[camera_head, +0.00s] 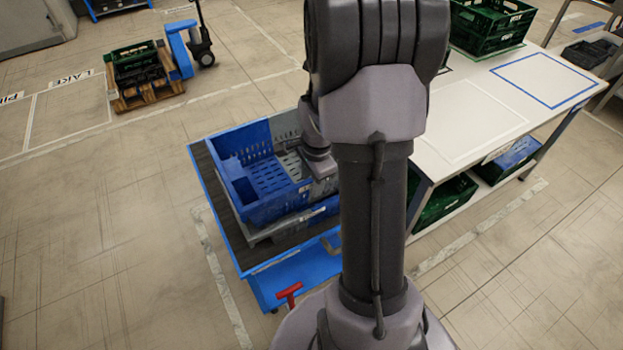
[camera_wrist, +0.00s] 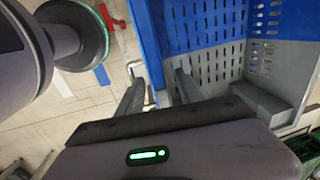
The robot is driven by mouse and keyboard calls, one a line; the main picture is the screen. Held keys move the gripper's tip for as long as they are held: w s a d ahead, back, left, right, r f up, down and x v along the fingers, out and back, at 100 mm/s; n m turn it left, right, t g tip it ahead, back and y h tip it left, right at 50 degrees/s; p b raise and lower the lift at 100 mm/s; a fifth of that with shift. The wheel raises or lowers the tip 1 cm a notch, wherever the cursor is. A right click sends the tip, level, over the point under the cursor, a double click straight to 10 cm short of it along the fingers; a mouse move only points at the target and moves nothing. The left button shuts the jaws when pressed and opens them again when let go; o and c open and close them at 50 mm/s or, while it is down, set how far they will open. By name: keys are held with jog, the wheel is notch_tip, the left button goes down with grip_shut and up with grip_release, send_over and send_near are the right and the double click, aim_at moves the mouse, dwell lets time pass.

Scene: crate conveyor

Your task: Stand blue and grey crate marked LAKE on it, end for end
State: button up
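A blue and grey crate (camera_head: 262,208) sits on top of another crate on a blue cart. Its left part is blue and its right part grey in the head view. The lower crate (camera_head: 262,236) shows grey at its left corner, with blue further right. No marking on either crate is readable. My gripper (camera_wrist: 160,92) is at the upper crate's right end in the head view, mostly hidden there by my arm. In the wrist view its fingers are apart on either side of the crate's wall (camera_wrist: 152,42), with a gap showing. The crate's inside looks empty.
A white table (camera_head: 470,120) with outlined areas and green crates (camera_head: 492,22) stands to the right. A pallet (camera_head: 148,97) with dark green crates is at back left, near a floor area labelled LAKE (camera_head: 72,78).

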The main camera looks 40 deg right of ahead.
notch_tip(320, 180, up, 17)
jog(key=s+p, duration=0.2)
jog(key=p, duration=0.4)
jog(key=shift+s+a+r+p, duration=0.15)
jog(key=shift+s+a+p, duration=0.15)
jog(key=s+a+r+n+t+b, duration=0.1)
jog(key=s+a+r+n, duration=0.1)
jog(key=a+n, duration=0.3)
jog(key=s+a+r+n+t+y+b, duration=0.1)
jog(key=s+a+n, duration=0.3)
jog(key=a, duration=0.8)
jog(key=s+a+r+n+t+y+b, duration=0.1)
jog(key=s+a+r+n+t+b, duration=0.1)
jog(key=s+a+r+n, duration=0.2)
jog(key=a+n, duration=0.3)
jog(key=a, duration=0.2)
jog(key=shift+a, duration=0.3)
